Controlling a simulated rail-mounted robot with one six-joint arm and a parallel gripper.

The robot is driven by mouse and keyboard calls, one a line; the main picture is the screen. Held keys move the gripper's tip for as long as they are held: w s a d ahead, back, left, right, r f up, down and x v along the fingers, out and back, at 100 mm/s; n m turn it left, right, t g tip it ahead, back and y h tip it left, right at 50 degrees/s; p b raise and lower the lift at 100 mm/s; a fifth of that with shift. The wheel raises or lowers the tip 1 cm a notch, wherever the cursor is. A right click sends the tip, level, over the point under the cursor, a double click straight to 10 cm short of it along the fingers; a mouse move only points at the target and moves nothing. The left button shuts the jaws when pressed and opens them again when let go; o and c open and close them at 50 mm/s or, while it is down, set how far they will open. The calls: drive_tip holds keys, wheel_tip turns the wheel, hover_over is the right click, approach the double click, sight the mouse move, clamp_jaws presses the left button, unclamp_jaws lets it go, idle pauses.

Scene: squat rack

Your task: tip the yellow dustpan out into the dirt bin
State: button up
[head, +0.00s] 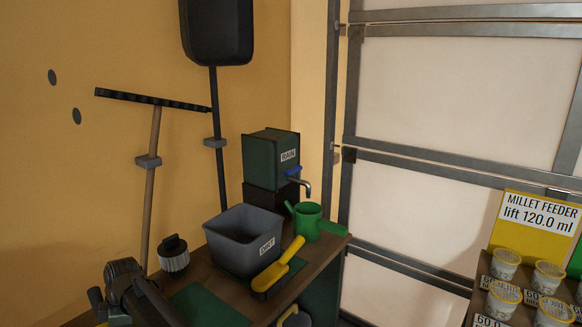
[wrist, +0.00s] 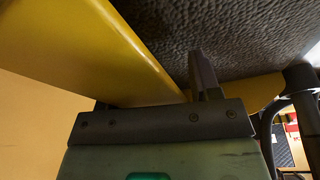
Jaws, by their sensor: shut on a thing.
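The dirt bin (head: 236,240) is a grey open tub with a DIRT label, standing on the wooden bench. In the wrist view my gripper (wrist: 203,75) is shut on a yellow thing, which looks like the yellow dustpan (wrist: 90,50). Its broad yellow side fills the upper left. Dark, rough material (wrist: 250,40) lies against it; I cannot tell if this is dirt or a surface behind. Dark parts of my arm show at the lower left of the head view, left of the bin. The fingertips and most of the dustpan are hidden there.
A yellow hand brush (head: 278,268) with a dark underside lies against the bin's front right. A green watering can (head: 308,222) and the RAIN tank (head: 270,160) stand behind. Tubs (head: 506,262) stand far right.

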drive_tip(key=shift+s+r+p, duration=0.1)
drive_tip(key=shift+r+p, duration=1.25)
drive_tip(key=shift+r, duration=0.1)
drive_tip(key=shift+a+r+p, duration=0.1)
drive_tip(key=shift+r+p, duration=1.15)
drive_tip(key=shift+s+r+p, duration=0.1)
drive_tip(key=shift+r+p, duration=0.4)
clamp_jaws()
drive_tip(key=shift+r+p, duration=1.35)
drive_tip(key=shift+f, duration=0.1)
